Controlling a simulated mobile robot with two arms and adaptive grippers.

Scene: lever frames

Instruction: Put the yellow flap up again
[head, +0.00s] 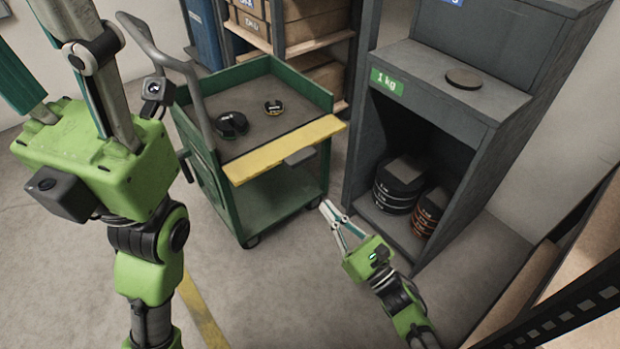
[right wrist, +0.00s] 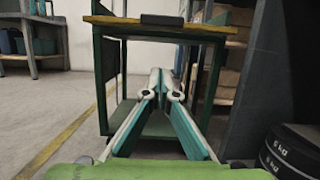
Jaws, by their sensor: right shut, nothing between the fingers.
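The yellow flap (head: 282,150) is on the near edge of the green cart's top shelf. It sticks out towards me, roughly level, and does not stand up. A dark grip (head: 299,157) is on its outer edge. In the right wrist view the flap (right wrist: 125,23) shows nearly edge-on at the top, with the dark grip (right wrist: 163,20) at its middle. My right gripper (head: 326,206) is shut and empty, low in front of the cart and apart from the flap. My left gripper is large at the upper left, fingers spread, tips out of view.
The green cart (head: 222,185) carries two small dark round items on its top. A grey cabinet (head: 440,120) with several weight discs stands close on the right, near my right arm. The floor (head: 265,290) in front of the cart is clear.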

